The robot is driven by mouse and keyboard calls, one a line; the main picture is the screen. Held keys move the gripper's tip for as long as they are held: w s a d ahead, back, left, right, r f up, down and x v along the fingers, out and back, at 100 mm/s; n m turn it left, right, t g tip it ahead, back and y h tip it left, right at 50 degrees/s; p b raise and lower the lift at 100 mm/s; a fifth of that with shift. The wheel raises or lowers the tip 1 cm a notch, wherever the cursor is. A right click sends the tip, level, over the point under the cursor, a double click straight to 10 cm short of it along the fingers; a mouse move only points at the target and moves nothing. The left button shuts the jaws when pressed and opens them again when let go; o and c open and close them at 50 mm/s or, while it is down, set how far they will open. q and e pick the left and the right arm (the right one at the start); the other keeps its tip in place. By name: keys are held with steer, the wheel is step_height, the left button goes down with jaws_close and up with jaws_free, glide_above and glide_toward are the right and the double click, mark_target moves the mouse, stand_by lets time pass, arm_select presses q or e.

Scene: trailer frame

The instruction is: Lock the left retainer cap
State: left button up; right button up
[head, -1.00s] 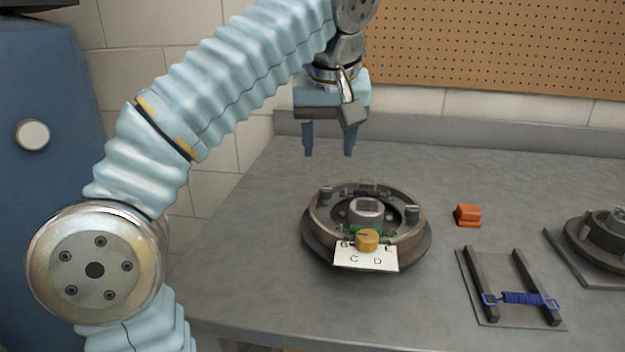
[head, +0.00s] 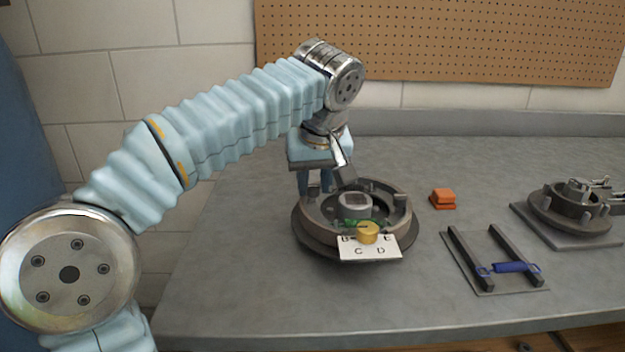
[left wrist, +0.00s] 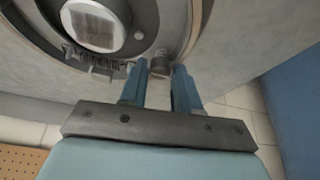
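The round grey drum brake assembly (head: 400,228) sits on the bench. The left retainer cap (left wrist: 160,64) is a small grey cylinder at the drum's edge; in the head view my gripper hides it. My left gripper (head: 316,186) reaches down at the drum's left side. The right-hand cap (head: 399,200) stands free on the drum. My right gripper is not in view.
A yellow knob (head: 368,232) and a white lettered card (head: 370,252) are at the drum's front. To the right are an orange block (head: 442,198), a plate with two dark bars and a blue spring (head: 516,267), and another drum assembly (head: 572,215). The front bench is clear.

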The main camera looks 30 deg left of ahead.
arm_select(q)
jaws_close()
steer(key=shift+m, duration=0.4)
steer(key=m+h, duration=0.1)
steer(key=m, duration=0.1)
steer(key=shift+a+m+t, duration=0.1)
steer(key=shift+m+t, duration=0.3)
steer(key=m+h, duration=0.1)
steer(key=m, duration=0.2)
steer(key=shift+a+m, duration=0.15)
steer(key=shift+m, duration=0.15)
steer(key=m+h, duration=0.1)
steer(key=m, duration=0.1)
steer(key=m+h, duration=0.1)
steer(key=m, duration=0.2)
steer(key=shift+a+h, duration=0.15)
steer(key=shift+h, duration=0.15)
steer(key=m, duration=0.2)
steer(key=m+g+h, duration=0.1)
steer(key=m, duration=0.2)
steer(key=shift+w+a+h, duration=0.1)
steer(key=shift+h, duration=0.2)
steer(key=shift+m, duration=0.4)
